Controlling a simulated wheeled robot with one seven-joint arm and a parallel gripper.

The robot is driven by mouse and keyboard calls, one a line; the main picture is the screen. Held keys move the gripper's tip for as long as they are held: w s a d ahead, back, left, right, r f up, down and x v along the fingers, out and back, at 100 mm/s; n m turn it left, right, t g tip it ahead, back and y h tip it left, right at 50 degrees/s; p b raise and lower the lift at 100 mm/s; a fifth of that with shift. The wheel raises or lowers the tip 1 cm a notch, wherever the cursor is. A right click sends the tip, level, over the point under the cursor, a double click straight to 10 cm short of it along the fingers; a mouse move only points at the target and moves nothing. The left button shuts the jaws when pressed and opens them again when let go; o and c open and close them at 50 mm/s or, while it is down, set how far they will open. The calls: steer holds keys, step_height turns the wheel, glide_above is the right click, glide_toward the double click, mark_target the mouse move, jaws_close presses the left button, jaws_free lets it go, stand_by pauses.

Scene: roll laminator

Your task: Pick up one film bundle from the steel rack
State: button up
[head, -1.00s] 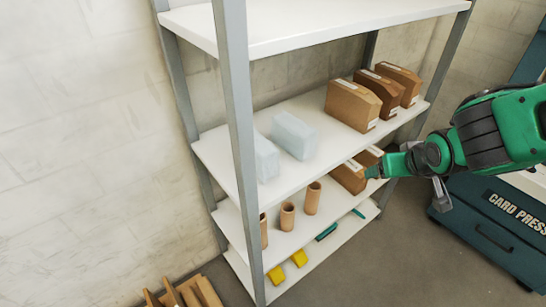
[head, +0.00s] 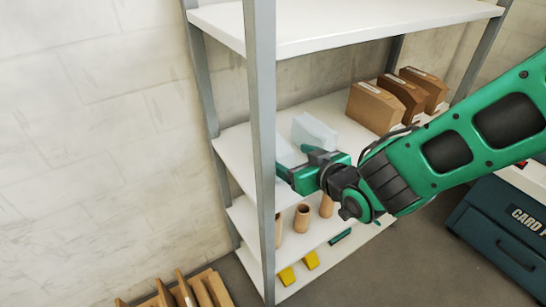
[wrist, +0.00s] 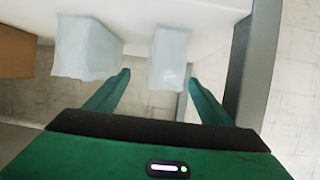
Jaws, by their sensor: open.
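Two pale blue, translucent film bundles stand on a white shelf of the steel rack (head: 262,110). The farther bundle (head: 314,131) is clear of my gripper and shows at the left in the wrist view (wrist: 87,47). The nearer bundle (head: 285,152) is partly hidden by my gripper in the head view. My gripper (head: 292,162) is open at that shelf's front, beside the nearer bundle. In the wrist view, the nearer bundle (wrist: 168,57) lies between the lines of the two fingers (wrist: 158,78), closer to the right one. I cannot tell whether either finger touches it.
A grey rack post (head: 262,150) stands just left of my gripper and at the right in the wrist view (wrist: 255,75). Brown boxes (head: 375,106) fill the shelf's right end. Cardboard tubes (head: 303,218) and yellow items (head: 287,276) are below. A card press (head: 505,230) stands right.

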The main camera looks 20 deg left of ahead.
steer(key=shift+x, duration=4.1)
steer(key=shift+w+d, duration=0.15)
steer(key=c, duration=1.1)
